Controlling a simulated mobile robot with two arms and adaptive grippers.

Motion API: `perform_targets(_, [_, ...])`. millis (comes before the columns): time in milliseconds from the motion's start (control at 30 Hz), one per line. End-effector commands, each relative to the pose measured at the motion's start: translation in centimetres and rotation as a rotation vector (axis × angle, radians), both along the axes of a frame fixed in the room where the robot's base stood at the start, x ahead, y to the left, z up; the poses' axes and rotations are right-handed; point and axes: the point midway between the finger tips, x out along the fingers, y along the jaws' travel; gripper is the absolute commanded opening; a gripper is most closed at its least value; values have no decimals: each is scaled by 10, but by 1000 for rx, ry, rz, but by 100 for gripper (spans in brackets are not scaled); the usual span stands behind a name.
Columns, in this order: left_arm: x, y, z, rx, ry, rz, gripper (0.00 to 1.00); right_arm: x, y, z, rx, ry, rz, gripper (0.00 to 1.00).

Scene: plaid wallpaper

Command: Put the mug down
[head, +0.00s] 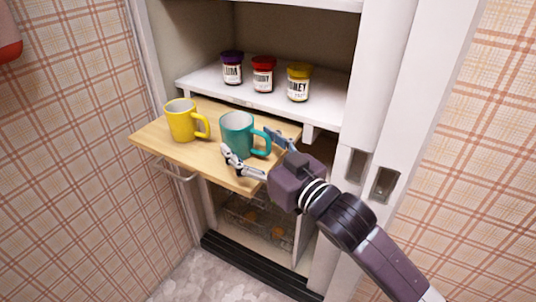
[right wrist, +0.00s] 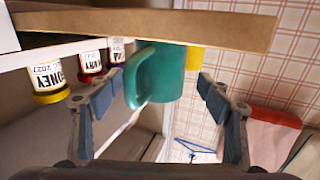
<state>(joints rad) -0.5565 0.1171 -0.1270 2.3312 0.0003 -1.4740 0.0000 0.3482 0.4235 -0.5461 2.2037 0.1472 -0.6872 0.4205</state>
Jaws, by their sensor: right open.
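A teal mug (head: 237,135) stands upright on a pulled-out wooden board (head: 150,139), near its right part. My right gripper (head: 247,145) is open at the mug, with one finger on each side of it. The right wrist view, which is upside down, shows the teal mug (right wrist: 165,80) between the spread fingers, with a gap on each side and its handle toward one finger. A yellow mug (head: 181,122) stands on the board to the left of the teal one. My left gripper is not in view.
A white shelf (head: 215,87) behind the board holds a purple-lidded jar (head: 232,70), a red-lidded jar (head: 263,76) and a yellow-lidded jar (head: 298,84). A wire basket (head: 250,215) sits below. The cabinet's white side post (head: 375,90) rises at the right.

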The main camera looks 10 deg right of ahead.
Motion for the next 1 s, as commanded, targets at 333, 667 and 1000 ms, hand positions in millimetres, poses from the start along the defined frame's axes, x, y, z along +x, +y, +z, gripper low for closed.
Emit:
perform_targets(333, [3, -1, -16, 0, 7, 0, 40, -57, -36, -1, -2, 3, -2, 71])
perform_targets(667, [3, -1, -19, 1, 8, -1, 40, -70, -43, 0, 0, 0, -1, 71])
perform_targets(1000, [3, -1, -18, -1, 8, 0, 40, -69, -43, 0, 1, 1, -1, 71])
